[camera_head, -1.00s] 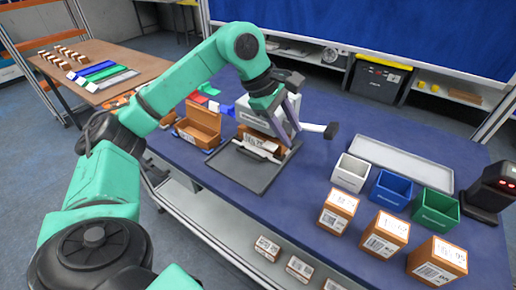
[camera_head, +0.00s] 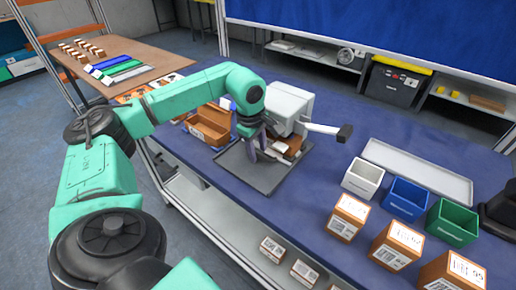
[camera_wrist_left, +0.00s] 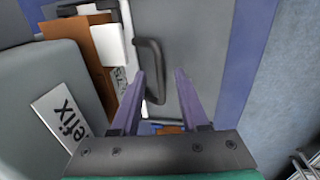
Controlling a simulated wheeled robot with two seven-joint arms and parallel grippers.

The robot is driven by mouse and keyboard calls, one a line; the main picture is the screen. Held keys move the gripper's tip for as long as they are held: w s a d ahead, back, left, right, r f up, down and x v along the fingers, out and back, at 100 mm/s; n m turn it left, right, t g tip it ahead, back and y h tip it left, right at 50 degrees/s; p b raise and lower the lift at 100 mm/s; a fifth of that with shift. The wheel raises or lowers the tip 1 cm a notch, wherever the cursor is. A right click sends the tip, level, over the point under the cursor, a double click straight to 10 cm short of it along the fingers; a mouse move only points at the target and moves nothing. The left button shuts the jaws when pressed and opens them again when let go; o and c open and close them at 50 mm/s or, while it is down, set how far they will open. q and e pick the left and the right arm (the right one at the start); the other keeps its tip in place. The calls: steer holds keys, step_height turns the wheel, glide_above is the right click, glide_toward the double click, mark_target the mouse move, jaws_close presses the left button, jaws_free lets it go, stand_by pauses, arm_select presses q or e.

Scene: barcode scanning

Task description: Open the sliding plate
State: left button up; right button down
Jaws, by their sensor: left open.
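The grey sliding plate (camera_head: 262,178) lies flat on the blue table in front of the white machine (camera_head: 292,105). In the left wrist view the plate (camera_wrist_left: 185,30) carries a dark bar handle (camera_wrist_left: 150,72). My left gripper (camera_head: 262,152) is low over the plate, close to the machine's front. Its fingers (camera_wrist_left: 160,98) are open, with the handle showing between and beyond their tips; I cannot tell whether they touch it. A brown box with a white label (camera_head: 287,147) is at the machine's opening, partly hidden by the gripper. My right gripper is out of view.
An open brown box (camera_head: 210,126) stands left of the plate. A lever (camera_head: 330,130) sticks out right of the machine. White (camera_head: 362,178), blue (camera_head: 405,196) and green (camera_head: 452,223) bins and labelled boxes (camera_head: 347,217) stand at the right. A pale tray (camera_head: 420,170) lies behind the bins.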

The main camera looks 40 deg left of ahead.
arm_select(q)
jaws_close()
stand_by(1.4)
